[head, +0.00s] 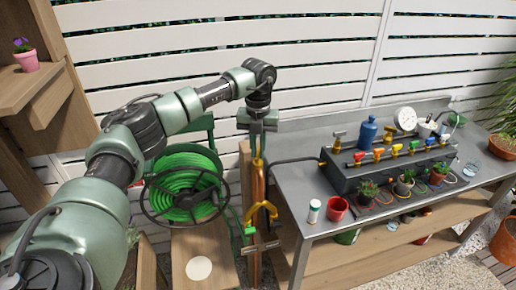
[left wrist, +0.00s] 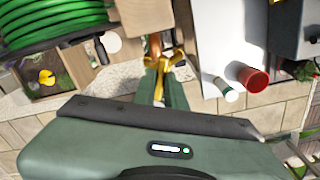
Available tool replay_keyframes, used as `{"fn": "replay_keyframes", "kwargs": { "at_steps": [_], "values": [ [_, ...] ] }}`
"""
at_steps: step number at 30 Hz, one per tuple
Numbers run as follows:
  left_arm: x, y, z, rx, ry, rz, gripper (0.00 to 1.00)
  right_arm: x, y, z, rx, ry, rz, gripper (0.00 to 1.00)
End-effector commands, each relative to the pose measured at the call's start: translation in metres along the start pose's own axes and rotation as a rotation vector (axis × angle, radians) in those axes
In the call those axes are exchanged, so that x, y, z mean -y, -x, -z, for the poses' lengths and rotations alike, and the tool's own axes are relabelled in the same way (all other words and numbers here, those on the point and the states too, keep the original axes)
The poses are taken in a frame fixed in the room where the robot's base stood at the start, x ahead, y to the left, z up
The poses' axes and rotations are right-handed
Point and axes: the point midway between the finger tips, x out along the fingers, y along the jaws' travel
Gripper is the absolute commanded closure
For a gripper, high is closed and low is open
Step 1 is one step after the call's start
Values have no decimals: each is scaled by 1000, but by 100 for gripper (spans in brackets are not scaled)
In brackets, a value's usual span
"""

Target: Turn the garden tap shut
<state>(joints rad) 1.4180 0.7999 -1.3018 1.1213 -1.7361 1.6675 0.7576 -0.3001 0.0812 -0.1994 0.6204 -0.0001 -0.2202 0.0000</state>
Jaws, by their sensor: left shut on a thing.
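The garden tap (head: 262,211) is yellow brass and sits on an upright copper pipe (head: 258,187) between the hose reel and the workbench. In the left wrist view the brass tap (left wrist: 168,62) shows just beyond my fingers. My left gripper (head: 258,153) points down above the tap body, at the top of the pipe. It is shut on a yellow brass part, which looks like the tap's handle (left wrist: 158,88) and lies between the green fingers in the left wrist view. The fingers partly hide this part. My right gripper is not in view.
A green hose reel (head: 185,186) stands close left of the pipe. A grey workbench (head: 312,180) at right carries a red cup (head: 336,209), a white-green canister (head: 314,211), a blue bottle (head: 368,130) and a valve manifold. A white slatted fence closes the back.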

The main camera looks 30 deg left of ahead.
Motion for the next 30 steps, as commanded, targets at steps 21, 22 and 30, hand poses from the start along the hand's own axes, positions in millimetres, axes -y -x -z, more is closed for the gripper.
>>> {"fn": "replay_keyframes", "kwargs": {
  "at_steps": [21,22,30],
  "values": [
    [0,2,-1,3,-680,0,100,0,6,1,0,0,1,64],
    [0,2,-1,3,-708,0,100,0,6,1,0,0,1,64],
    [0,2,-1,4,-938,0,100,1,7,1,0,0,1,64]
  ]
}}
